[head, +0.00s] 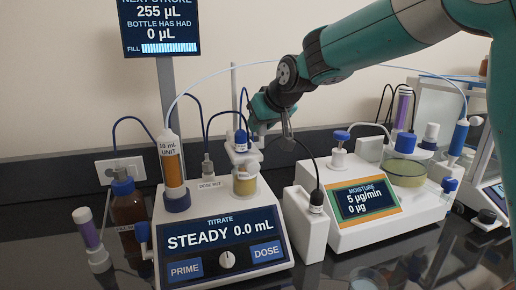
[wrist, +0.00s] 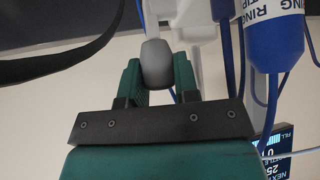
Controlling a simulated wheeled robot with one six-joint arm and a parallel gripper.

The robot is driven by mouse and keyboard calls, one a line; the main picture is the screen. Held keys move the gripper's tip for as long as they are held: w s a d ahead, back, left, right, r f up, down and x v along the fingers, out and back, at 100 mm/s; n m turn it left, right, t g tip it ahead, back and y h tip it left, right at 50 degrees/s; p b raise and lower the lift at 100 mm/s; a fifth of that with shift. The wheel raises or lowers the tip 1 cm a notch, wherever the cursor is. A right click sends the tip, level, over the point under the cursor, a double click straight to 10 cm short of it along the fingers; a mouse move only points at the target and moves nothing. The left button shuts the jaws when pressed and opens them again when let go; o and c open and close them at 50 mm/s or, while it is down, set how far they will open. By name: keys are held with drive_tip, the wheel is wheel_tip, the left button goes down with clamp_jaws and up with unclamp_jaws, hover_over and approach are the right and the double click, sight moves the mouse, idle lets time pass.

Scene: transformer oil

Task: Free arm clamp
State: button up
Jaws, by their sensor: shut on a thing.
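My gripper (head: 260,122) is at the titrator's arm on its white post, above the small vessel with yellow liquid (head: 245,183). In the wrist view my gripper's two green fingers (wrist: 157,72) are shut on a rounded grey knob (wrist: 155,58), one on each side. The knob appears to be the arm clamp's; it is hard to make out in the head view. The blue tip with a white label (head: 241,138) hangs just left of my gripper. It is large at the right of the wrist view (wrist: 275,40). I cannot tell whether the clamp is loose.
The titrator (head: 225,240) reads "STEADY 0.0 mL". The moisture unit (head: 365,200) stands to its right, with a white block (head: 305,225) between. A brown bottle (head: 128,208) stands at left. Tubes and cables (head: 312,165) run close around my gripper.

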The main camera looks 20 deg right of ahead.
sight(261, 129)
drive_tip(key=t+b, duration=0.1)
drive_tip(key=b, duration=0.3)
drive_tip(key=s+f+t+b, duration=0.1)
drive_tip(key=t+b, duration=0.1)
drive_tip(key=b, duration=0.2)
drive_tip(key=s+t+b, duration=0.1)
drive_tip(key=b, duration=0.3)
drive_tip(key=shift+s+f+n+t, duration=0.2)
drive_tip(key=shift+n+t, duration=0.1)
drive_tip(key=b, duration=0.1)
drive_tip(key=t+b, duration=0.1)
drive_tip(key=b, duration=0.1)
drive_tip(key=shift+s+r+b, duration=0.15)
drive_tip(key=shift+s+b, duration=0.15)
drive_tip(key=shift+s+r+t+y+b, duration=0.1)
drive_tip(key=shift+t+y+b, duration=0.2)
drive_tip(key=shift+b, duration=0.2)
drive_tip(key=shift+r, duration=0.1)
drive_tip(key=o, duration=0.9)
